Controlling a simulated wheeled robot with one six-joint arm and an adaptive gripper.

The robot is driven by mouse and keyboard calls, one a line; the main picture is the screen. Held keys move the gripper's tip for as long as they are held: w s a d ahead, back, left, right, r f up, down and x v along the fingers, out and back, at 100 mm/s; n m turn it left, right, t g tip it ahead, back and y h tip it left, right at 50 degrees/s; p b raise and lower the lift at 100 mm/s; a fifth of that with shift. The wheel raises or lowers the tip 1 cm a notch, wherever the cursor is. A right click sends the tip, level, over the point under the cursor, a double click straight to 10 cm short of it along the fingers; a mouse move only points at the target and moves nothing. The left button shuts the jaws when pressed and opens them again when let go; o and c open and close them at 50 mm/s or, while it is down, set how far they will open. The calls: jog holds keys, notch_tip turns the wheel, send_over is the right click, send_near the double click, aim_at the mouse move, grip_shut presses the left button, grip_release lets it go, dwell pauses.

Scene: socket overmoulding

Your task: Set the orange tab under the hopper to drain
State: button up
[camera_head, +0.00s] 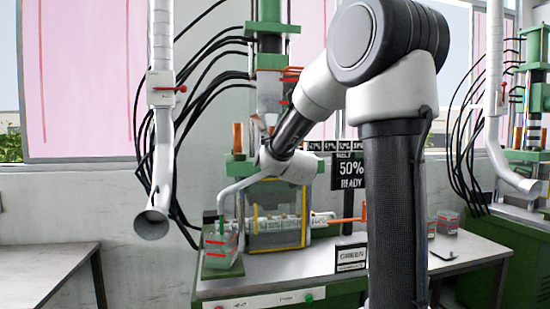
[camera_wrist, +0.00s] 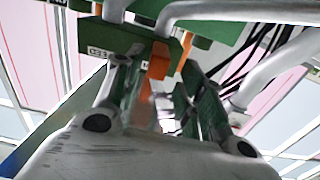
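The wrist view looks up at the underside of a green block. An orange tab (camera_wrist: 158,62) hangs from it, with a second orange piece (camera_wrist: 186,48) just behind to the right. My gripper (camera_wrist: 160,80) has its two fingers spread, one on each side of the tab's lower part. I see a gap at the right finger; whether the left finger touches the tab I cannot tell. In the head view an orange upright piece (camera_head: 238,137) shows on the green press, left of my wrist. My gripper's fingers are mostly hidden there. I cannot clearly make out the hopper.
A display reading 50% READY (camera_head: 351,172) stands right of the press. A clear box (camera_head: 220,250) sits at the table's left. A grey pipe (camera_head: 152,215) hangs left of the machine, and black hoses run beside it. A grey pipe (camera_wrist: 245,12) crosses above my fingers.

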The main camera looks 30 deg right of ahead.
jog(key=v, duration=0.9)
jog(key=s+a+f+n+g+y, duration=0.1)
jog(key=s+a+f+g+y, duration=0.25)
jog(key=f, duration=0.35)
jog(key=s+a+f+n+g+y, duration=0.1)
jog(key=s+a+f+g+y, duration=0.2)
jog(key=f, duration=0.4)
jog(key=s+f+n+g+h, duration=0.1)
jog(key=s+g, duration=0.5)
jog(key=s, duration=1.7)
jog(key=shift+f, duration=0.35)
